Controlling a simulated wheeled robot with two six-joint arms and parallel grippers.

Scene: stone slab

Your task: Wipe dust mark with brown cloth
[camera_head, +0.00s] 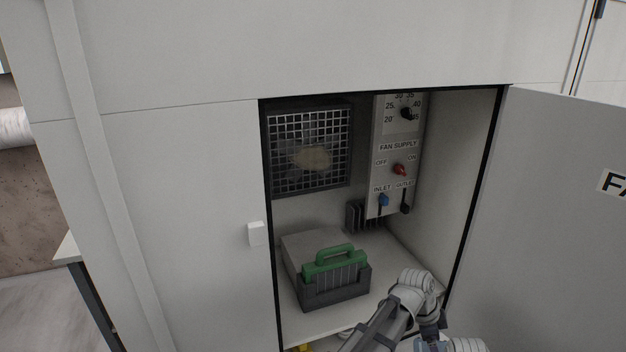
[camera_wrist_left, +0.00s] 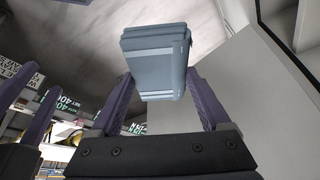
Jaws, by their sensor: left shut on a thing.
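A tan dust mark (camera_head: 313,158) shows at the square mesh grille in the open cabinet. I cannot tell whether it lies on the mesh or behind it. My left gripper (camera_wrist_left: 163,85) is shut on a blue-grey, thick folded cloth-like thing (camera_wrist_left: 156,50) with pale stripes, seen in the left wrist view. I see nothing brown that is clearly a cloth. My right gripper (camera_wrist_left: 42,78) appears at the left of that view, its purple fingers apart with nothing between them. Neither gripper's fingers can be made out in the head view; my arm links show at its bottom right.
A green-handled block (camera_head: 336,262) sits in a dark holder on the cabinet floor, below the grille. A fan supply panel (camera_head: 397,160) with a dial, a red knob and levers stands right of the grille. The cabinet door (camera_head: 550,220) is swung open at right.

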